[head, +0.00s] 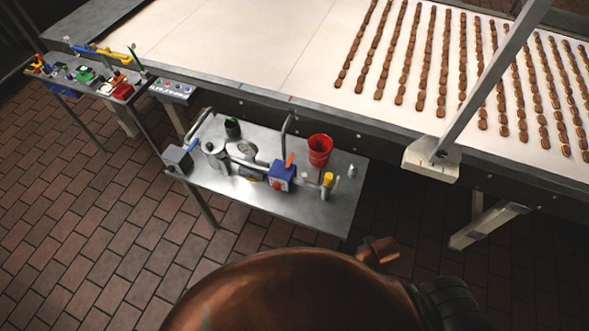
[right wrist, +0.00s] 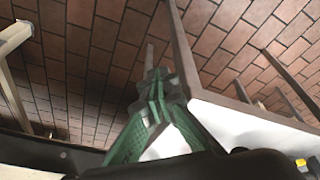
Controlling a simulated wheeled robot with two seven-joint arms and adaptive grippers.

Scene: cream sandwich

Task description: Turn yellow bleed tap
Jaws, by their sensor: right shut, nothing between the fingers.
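The yellow bleed tap (head: 327,180) is a small yellow-topped fitting at the right end of a pipe assembly on the metal side table. A small yellow piece at the lower right edge of the right wrist view (right wrist: 301,163) may be the same tap. My right gripper (right wrist: 155,84) has green fingers with their tips together, and nothing shows between them. It is beside a pale table surface with brick floor behind, apart from the yellow piece. I cannot find either gripper in the head view.
The metal table (head: 335,215) also carries a red cup (head: 319,150), a blue box with an orange lever (head: 281,177) and a steel cylinder (head: 215,155). A conveyor (head: 230,40) with rows of brown pieces runs behind. A tool shelf (head: 120,92) stands at left.

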